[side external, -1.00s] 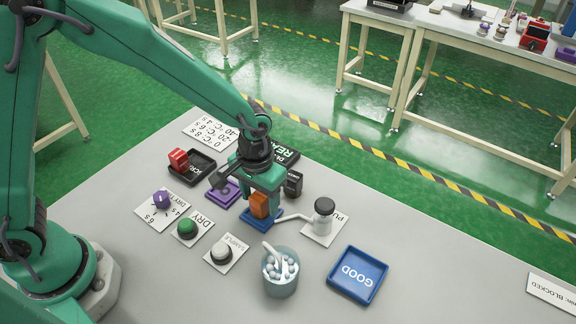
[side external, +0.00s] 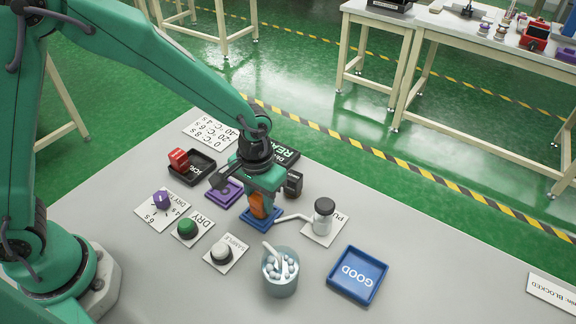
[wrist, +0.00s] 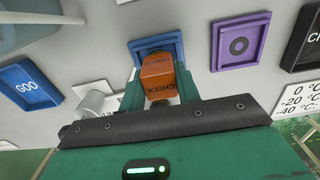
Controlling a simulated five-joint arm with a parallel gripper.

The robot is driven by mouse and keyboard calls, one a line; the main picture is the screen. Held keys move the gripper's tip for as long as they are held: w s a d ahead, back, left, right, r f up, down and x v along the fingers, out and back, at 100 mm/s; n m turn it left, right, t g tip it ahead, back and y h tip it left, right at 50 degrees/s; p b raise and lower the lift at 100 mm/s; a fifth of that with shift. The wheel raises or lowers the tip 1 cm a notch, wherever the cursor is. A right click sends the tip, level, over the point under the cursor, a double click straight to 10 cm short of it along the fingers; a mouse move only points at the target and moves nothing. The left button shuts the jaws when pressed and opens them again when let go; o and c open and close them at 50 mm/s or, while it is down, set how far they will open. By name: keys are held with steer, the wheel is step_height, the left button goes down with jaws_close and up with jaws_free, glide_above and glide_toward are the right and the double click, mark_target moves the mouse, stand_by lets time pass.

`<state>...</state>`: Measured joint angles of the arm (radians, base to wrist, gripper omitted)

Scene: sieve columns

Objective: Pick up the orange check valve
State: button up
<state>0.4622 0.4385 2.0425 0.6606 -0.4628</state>
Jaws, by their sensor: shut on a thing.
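The orange check valve (side external: 258,208) is a small block marked CHECK. It is between the fingers of my gripper (side external: 262,203), which is shut on it from above. In the wrist view the orange check valve (wrist: 158,72) shows between the fingertips, with a blue square tray (wrist: 178,40) behind it. In the side view the valve is at that blue tray (side external: 249,216); I cannot tell whether it touches the tray floor. The fingers hide part of the valve.
A purple tray (side external: 222,193) lies to the left. A beaker of pale balls (side external: 280,285) and the GOOD tray (side external: 357,292) are in front.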

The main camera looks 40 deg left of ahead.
mark_target(259, 197)
steer(key=shift+r, duration=0.15)
steer(key=shift+r, duration=0.5)
step_height(259, 197, up, 3)
steer(key=shift+s+d+r, duration=0.1)
steer(key=shift+s+d, duration=0.05)
steer(key=s+d+r, duration=0.6)
steer(key=s, duration=0.3)
steer(key=shift+s+r, duration=0.25)
steer(key=w+a+n, duration=0.4)
steer(key=a+n, duration=0.4)
steer(key=n, duration=0.1)
steer(key=w+a+n, duration=0.3)
steer(key=a+n, duration=0.6)
steer(key=shift+w+a+f, duration=0.15)
steer(key=shift+w, duration=0.2)
